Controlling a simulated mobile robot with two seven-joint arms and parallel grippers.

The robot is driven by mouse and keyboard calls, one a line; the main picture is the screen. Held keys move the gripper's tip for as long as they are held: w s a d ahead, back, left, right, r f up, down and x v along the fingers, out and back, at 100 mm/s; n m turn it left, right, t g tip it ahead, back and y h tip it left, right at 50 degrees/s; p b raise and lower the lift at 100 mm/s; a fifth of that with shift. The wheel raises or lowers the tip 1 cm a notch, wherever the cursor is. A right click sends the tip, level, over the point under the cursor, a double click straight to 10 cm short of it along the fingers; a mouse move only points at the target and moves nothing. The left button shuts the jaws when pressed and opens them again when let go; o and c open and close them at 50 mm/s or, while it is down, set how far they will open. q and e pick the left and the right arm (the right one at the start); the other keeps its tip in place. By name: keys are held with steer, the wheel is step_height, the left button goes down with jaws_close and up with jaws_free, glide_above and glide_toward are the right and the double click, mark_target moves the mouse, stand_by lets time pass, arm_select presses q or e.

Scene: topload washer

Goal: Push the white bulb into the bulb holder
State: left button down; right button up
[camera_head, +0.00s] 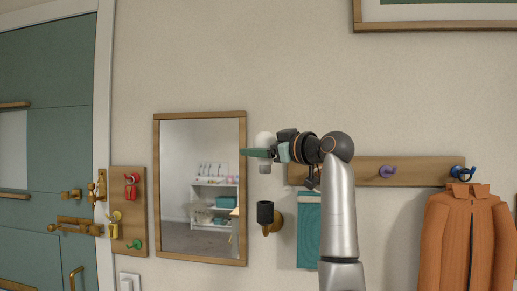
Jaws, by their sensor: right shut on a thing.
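The white bulb (265,139) is upright, its round top showing above my right gripper (262,153). My right gripper is shut on the bulb, with a green finger across the front of it. The lower end of the bulb (265,167) shows just below the finger. The bulb holder is a black cup (265,212) on a wooden wall mount, with its opening facing up. The bulb is above the holder and apart from it, with a clear gap between. My left gripper is not in view.
A wood-framed mirror (245,185) hangs left of the holder. A teal cloth (309,232) hangs close on the right. A wooden hook rail (415,165) and an orange jacket (465,240) are farther right. A green door (55,140) is at the left.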

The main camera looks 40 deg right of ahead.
steer(key=shift+s+f+b, duration=0.1)
steer(key=shift+f+b, duration=2.25)
steer(key=shift+f, duration=0.55)
steer(key=shift+p, duration=0.45)
steer(key=shift+f+b, duration=1.15)
steer(key=shift+f, duration=0.4)
steer(key=o, duration=1.4)
steer(key=shift+o, duration=0.2)
steer(key=s+b, duration=0.3)
steer(key=s, duration=0.9)
steer(key=shift+s+d, duration=0.25)
